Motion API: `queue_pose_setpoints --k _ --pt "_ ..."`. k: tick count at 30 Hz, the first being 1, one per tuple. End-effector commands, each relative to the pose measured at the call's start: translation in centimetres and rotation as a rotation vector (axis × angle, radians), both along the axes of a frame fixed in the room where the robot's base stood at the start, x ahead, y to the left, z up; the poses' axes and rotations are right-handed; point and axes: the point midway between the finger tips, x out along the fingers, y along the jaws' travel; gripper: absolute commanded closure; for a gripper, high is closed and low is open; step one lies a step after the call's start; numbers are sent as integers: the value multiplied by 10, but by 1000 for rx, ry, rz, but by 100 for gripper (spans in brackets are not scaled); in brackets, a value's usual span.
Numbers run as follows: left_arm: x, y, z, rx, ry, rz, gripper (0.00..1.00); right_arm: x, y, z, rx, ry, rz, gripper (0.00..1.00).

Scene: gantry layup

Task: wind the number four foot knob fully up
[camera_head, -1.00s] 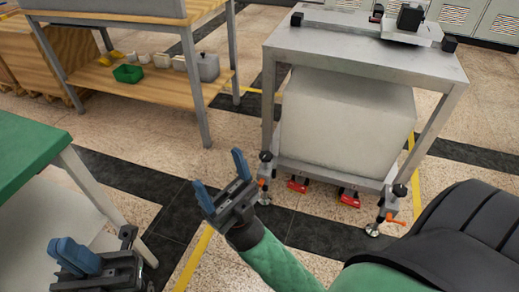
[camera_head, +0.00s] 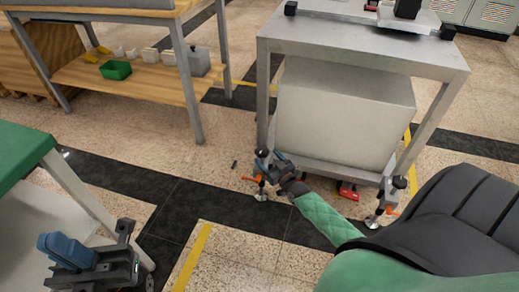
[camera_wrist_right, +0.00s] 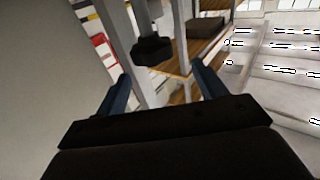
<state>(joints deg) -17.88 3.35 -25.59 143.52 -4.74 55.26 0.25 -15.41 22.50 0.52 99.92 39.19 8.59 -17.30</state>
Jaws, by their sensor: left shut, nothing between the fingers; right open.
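A grey metal stand has a levelling foot with a black knob (camera_head: 262,153), an orange lever and a round pad at its front left leg. A second foot with a black knob (camera_head: 399,182) is at its front right leg. I can read no number on either. My right gripper (camera_head: 268,161) is at the left foot, partly hiding it. In the right wrist view a black knob (camera_wrist_right: 152,50) shows ahead, between the lines of the open blue fingers (camera_wrist_right: 160,82), with nothing clamped. My left gripper (camera_head: 62,250) is shut and empty at lower left, far from the stand.
The stand's grey top (camera_head: 365,45) overhangs the feet, and a large pale box (camera_head: 345,115) fills the space beneath. Red parts (camera_head: 348,190) sit low under the box. A green-topped table (camera_head: 22,155) is at left. Dark floor before the stand is clear.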

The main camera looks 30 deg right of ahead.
Motion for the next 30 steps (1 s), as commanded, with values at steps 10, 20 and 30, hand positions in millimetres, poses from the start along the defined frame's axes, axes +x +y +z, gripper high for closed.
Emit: queue_pose_setpoints --k 10,20,30 --pt "0 -1 -4 -7 -3 -13 100 24 -7 -14 3 38 -4 29" --pt "1 -4 -10 -15 2 -33 100 66 -7 -13 2 37 -4 29" --pt "2 -5 -9 -17 -2 -41 100 78 -7 -12 2 39 -3 29"
